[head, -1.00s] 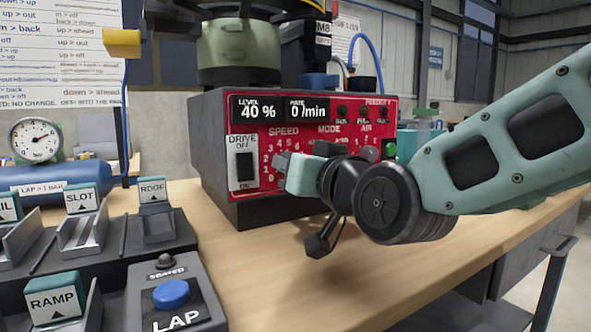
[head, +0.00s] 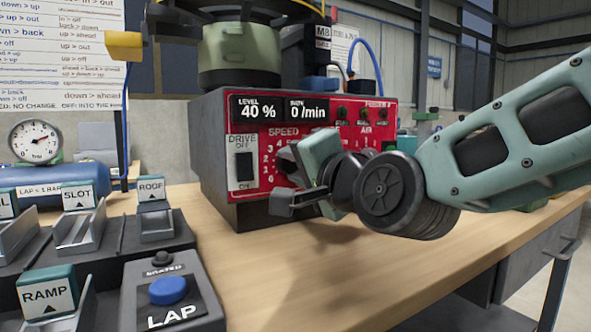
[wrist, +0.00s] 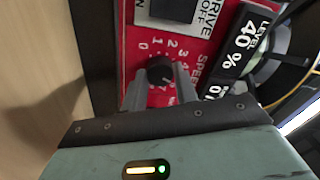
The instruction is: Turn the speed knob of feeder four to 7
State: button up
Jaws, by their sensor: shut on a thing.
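The red front panel (head: 345,110) of the dark feeder box carries the speed scale, seen in the head view. The small black speed knob (wrist: 160,70) sits between my gripper's two fingers in the wrist view. My gripper (wrist: 161,82) is shut on it. Scale numbers 0 to 4 show around the knob; the higher ones are hidden or unclear, and I cannot tell where its pointer stands. In the head view my gripper (head: 281,163) is against the panel and hides the knob. The display (head: 279,109) reads level 40 % and rate 0 /min.
More small controls (head: 365,112) are at the panel's upper right. A LAP box with a blue button (head: 169,291) and labelled blocks such as RAMP (head: 47,288) stand at front left. The bench's front middle is clear.

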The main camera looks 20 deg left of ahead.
jog(key=m+b, duration=0.1)
jog(key=m, duration=0.4)
jog(key=shift+f+m, duration=0.15)
jog(key=shift+m, duration=0.15)
jog(key=m+b, duration=0.1)
jog(key=m, duration=0.3)
jog(key=shift+m, duration=0.4)
jog(key=o, duration=1)
jog(key=shift+d, duration=0.1)
